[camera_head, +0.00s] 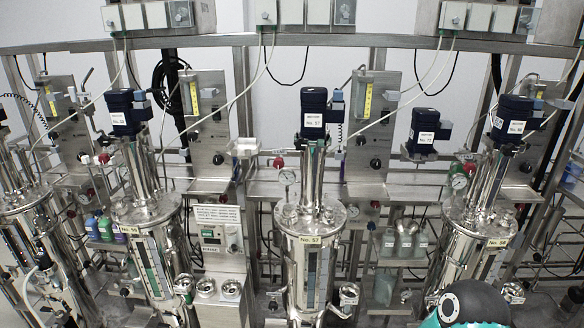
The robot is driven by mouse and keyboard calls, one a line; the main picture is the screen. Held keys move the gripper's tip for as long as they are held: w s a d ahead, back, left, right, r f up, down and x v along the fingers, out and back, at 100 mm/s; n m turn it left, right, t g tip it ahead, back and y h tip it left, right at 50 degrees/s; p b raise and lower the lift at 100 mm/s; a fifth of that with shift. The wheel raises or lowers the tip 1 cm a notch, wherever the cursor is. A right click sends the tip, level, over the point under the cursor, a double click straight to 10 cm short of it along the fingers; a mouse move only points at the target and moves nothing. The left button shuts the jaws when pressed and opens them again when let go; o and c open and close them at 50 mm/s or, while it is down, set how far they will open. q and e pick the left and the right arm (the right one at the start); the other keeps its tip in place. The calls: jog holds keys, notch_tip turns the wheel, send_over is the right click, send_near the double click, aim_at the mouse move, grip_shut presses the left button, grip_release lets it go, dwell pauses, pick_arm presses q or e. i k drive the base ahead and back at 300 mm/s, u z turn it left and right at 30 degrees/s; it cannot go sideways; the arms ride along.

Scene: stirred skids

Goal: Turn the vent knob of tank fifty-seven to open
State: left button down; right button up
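Tank fifty-seven (312,255) is the upright steel vessel in the middle, with a yellow "No. 57" plate on its front. A dark blue motor (313,105) with a white label stands above it. A pressure gauge (287,177) sits at the left of its lid, and a red knob (278,162) is just above the gauge. A black knob (375,163) is on the steel panel behind and to the right. I cannot tell which knob is the vent knob, or its setting. Neither gripper shows in the view.
Similar tanks stand left (152,250) and right (474,235). A control box (217,240) stands left of tank fifty-seven. Coloured bottles (105,228) are at the left. Cables hang from the top rail. Part of my own teal and dark arm shows at the bottom right.

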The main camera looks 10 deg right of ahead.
aim_at(279, 163)
jog(key=u, duration=0.15)
jog(key=i, duration=0.95)
jog(key=z, duration=0.1)
